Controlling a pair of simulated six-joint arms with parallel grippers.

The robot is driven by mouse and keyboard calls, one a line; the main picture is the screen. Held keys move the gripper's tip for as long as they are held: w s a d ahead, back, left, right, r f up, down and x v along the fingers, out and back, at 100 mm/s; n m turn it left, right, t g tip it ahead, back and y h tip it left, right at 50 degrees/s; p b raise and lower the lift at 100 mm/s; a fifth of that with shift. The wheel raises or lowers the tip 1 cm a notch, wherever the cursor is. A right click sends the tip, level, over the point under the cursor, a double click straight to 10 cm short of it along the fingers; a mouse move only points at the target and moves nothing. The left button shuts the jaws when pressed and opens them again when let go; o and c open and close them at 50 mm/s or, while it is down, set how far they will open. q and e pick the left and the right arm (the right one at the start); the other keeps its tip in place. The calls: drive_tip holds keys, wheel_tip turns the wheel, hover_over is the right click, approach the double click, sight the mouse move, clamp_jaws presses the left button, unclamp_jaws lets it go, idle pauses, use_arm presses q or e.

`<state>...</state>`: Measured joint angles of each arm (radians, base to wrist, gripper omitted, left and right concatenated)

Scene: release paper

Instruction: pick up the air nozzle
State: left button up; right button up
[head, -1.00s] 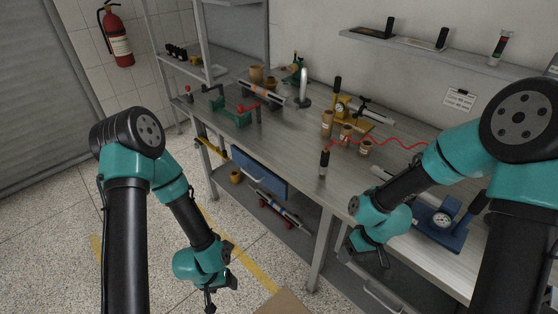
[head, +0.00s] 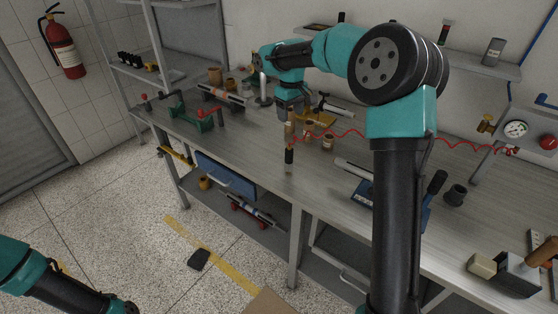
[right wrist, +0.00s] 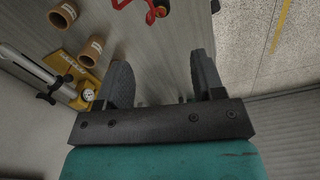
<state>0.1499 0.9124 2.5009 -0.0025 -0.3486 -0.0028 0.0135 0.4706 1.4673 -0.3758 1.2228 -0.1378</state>
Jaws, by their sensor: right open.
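The air nozzle (head: 289,157) appears to be the dark upright piece near the bench's front edge, with the red coiled hose (head: 345,134) meeting it. In the right wrist view, a red piece (right wrist: 150,10) at the top edge is probably the hose by the nozzle, only partly shown. My right gripper (head: 290,115) is over the bench, behind and above the nozzle, near the brown cups; its fingers are hard to make out in the head view. In the right wrist view the gripper (right wrist: 158,75) is open, with nothing between its fingers. My left gripper is outside the frame.
Brown cups (right wrist: 91,50) and a yellow stand with a gauge (right wrist: 82,92) lie left of my right fingers in the wrist view. The bench (head: 240,146) is clear left of the nozzle.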

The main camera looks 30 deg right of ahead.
sight(289, 146)
wheel_tip(289, 146, down, 12)
drive_tip(key=shift+f, duration=0.15)
idle(0.6)
drive_tip(key=shift+s+f, duration=0.1)
drive_tip(key=shift+f, duration=2.5)
drive_tip(key=c, duration=1.1)
